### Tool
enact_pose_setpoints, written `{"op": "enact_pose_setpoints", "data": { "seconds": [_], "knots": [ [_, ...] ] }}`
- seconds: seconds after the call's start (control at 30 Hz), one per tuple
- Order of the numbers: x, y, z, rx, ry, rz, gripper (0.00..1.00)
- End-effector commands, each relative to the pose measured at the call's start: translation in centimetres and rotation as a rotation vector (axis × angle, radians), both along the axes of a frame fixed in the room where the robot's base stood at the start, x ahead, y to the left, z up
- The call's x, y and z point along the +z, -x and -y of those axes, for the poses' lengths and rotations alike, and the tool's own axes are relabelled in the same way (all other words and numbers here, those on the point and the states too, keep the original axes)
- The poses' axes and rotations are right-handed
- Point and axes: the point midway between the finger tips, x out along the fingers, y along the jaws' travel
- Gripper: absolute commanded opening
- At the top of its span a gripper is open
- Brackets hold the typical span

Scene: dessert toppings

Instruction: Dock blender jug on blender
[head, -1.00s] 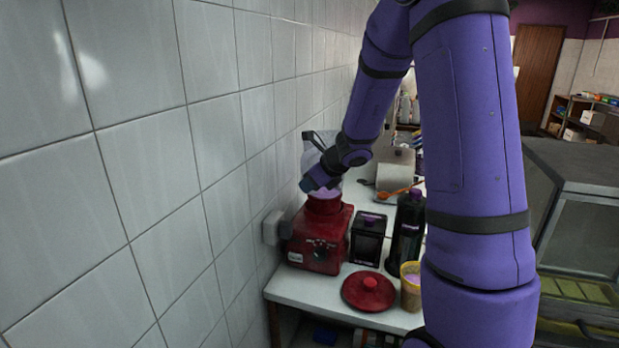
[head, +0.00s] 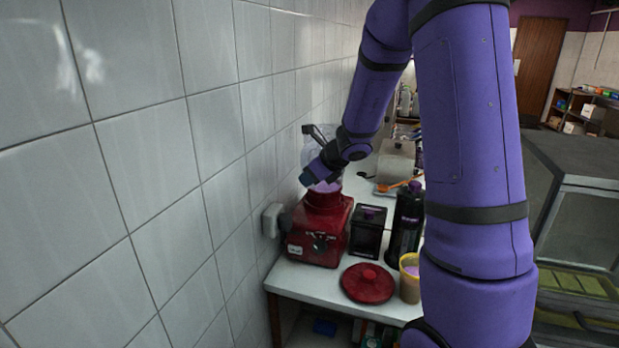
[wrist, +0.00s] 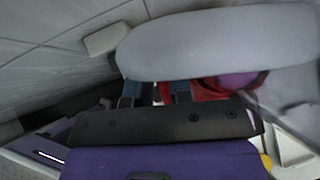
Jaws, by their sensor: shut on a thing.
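The clear blender jug (head: 313,146) with purple contents stands roughly upright over the red blender base (head: 318,240) by the tiled wall. Its lower end meets or hovers just above the base's collar; I cannot tell whether it is seated. My gripper (head: 309,177) is at the jug's near side, partly hiding it, and its fingers (wrist: 155,92) are shut on the jug. In the wrist view a large pale grey shape, seemingly part of the jug, covers the upper middle, with red of the base behind it.
A round red lid (head: 367,283) lies in front on the white counter. A black container (head: 368,231), a dark bottle (head: 406,222) and a yellow tub (head: 410,280) stand right of the base. A wall box (head: 271,220) is close at its left.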

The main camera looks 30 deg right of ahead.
Motion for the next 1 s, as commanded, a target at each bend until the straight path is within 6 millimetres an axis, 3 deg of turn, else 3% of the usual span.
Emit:
{"op": "enact_pose_setpoints", "data": {
  "seconds": [1.0],
  "knots": [
    [-0.6, -0.07, 0.01, 0.002, 0.0, 0.002, 0.0]
  ]
}}
